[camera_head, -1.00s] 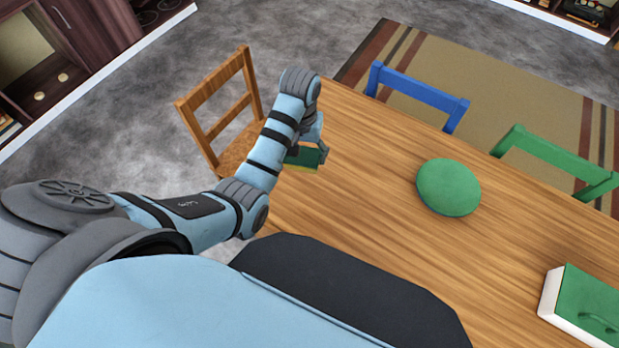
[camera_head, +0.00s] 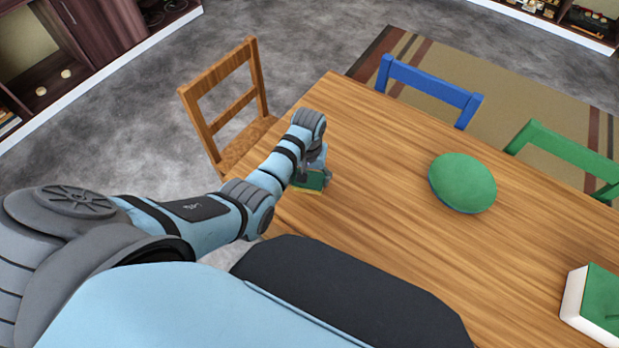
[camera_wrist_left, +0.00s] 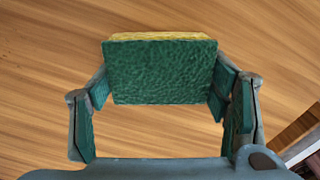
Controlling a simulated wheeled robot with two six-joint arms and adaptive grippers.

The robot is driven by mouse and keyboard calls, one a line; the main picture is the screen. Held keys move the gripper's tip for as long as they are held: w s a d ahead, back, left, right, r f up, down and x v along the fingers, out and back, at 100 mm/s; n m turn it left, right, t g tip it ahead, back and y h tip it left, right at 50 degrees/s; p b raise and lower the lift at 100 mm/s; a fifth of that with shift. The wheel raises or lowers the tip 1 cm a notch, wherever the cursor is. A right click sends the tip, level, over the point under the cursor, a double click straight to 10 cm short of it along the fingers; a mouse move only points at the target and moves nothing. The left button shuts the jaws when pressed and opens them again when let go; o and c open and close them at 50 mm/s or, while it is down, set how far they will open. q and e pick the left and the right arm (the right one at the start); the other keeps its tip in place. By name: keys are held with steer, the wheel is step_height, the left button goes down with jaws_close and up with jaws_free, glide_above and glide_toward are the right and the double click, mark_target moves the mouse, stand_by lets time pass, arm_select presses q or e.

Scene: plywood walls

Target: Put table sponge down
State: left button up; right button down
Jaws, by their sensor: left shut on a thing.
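The sponge (camera_wrist_left: 160,72) is a block with a dark green face and a yellow layer. In the left wrist view it sits between the two finger pads of my left gripper (camera_wrist_left: 162,95), which is shut on it. In the head view the sponge (camera_head: 311,181) is low over the left end of the wooden table (camera_head: 385,215), with my left gripper (camera_head: 318,178) around it. I cannot tell whether the sponge touches the tabletop. My right gripper is not in view.
A green round object (camera_head: 462,183) lies on the table to the right. A green and white box-like object (camera_head: 598,300) is at the right edge. A wooden chair (camera_head: 232,110), a blue chair (camera_head: 430,88) and a green chair (camera_head: 565,155) stand around the table. The tabletop near the sponge is clear.

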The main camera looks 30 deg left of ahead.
mark_target(310, 176)
arm_select(q)
steer(key=shift+w+f, duration=0.1)
steer(key=shift+w, duration=0.15)
steer(key=o, duration=1.6)
steer(key=shift+s, duration=0.1)
steer(key=shift+c, duration=0.2)
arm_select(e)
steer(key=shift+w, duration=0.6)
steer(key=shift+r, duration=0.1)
arm_select(q)
steer(key=shift+r, duration=0.5)
step_height(310, 176, up, 11)
steer(key=p, duration=0.4)
steer(key=shift+r, duration=0.15)
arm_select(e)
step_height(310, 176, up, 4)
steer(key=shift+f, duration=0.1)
